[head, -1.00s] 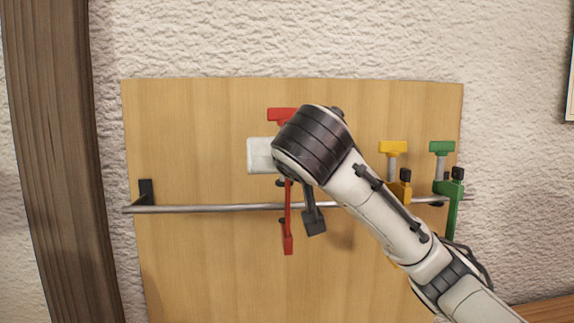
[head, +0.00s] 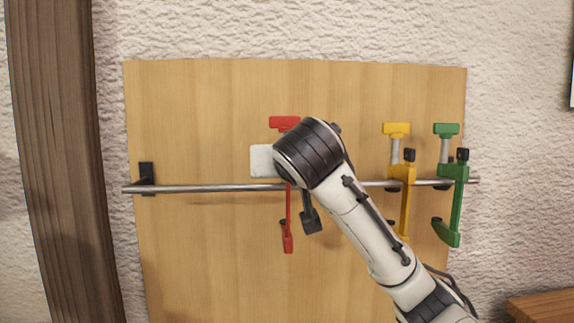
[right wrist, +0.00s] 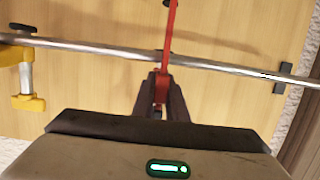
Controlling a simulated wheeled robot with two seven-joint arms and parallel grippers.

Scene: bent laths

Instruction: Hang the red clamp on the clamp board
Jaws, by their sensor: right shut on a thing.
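The red clamp (head: 288,222) is upright in front of the clamp board (head: 200,100). Its red handle shows above my right wrist and its long bar runs down past the metal rail (head: 210,188). In the right wrist view my right gripper (right wrist: 160,92) is shut on the red clamp (right wrist: 170,38), close to the rail (right wrist: 110,49). The clamp's bar passes in front of the rail; I cannot tell whether it touches it. In the head view my right wrist hides the clamp's middle and the gripper's fingertips. My left gripper is not in view.
A yellow clamp (head: 404,175) and a green clamp (head: 457,180) hang on the rail to the right. A dark bracket (head: 147,172) holds the rail's left end. The rail between bracket and red clamp is free. A wooden post (head: 65,150) stands at left.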

